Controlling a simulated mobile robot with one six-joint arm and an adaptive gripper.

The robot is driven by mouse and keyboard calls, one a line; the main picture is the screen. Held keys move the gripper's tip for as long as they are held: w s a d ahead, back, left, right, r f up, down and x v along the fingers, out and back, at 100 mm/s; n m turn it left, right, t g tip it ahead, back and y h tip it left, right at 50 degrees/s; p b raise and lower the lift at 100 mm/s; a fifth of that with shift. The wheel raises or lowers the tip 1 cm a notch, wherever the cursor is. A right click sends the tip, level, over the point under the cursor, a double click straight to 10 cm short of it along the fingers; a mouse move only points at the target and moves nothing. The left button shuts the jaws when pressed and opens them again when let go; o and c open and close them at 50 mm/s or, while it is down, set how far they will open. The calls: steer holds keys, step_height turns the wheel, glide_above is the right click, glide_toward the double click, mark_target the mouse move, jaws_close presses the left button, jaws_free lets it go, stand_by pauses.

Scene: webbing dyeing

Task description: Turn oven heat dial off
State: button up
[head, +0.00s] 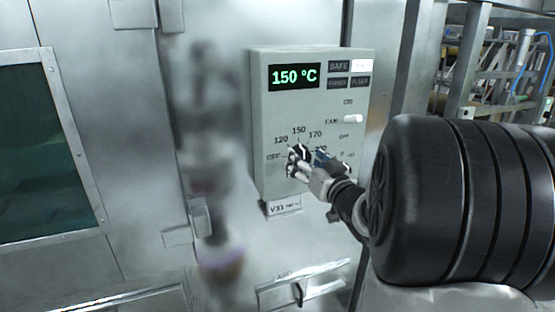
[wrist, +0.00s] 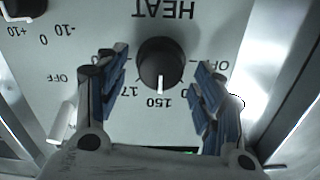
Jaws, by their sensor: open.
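The heat dial (wrist: 160,62) is a round black knob with a white pointer mark, under the word HEAT, which appears upside down in the wrist view. Its mark points at 150. My gripper (wrist: 161,74) is open, with one blue-padded finger on each side of the dial and a visible gap to it on both sides. In the head view my gripper (head: 301,163) is at the dial scale on the grey control box (head: 262,110) and largely hides the dial. The box's display (head: 294,77) reads 150 °C.
A white fan lever (head: 352,119) sticks out at the box's right; a white lever shows in the wrist view (wrist: 63,118). Another black knob (wrist: 24,7) with a -10 to +10 scale is at the wrist view's corner. A metal door with a dark window (head: 45,150) is left.

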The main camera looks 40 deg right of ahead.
steer(key=shift+x, duration=0.85)
steer(key=c, duration=1)
steer(key=shift+c, duration=0.2)
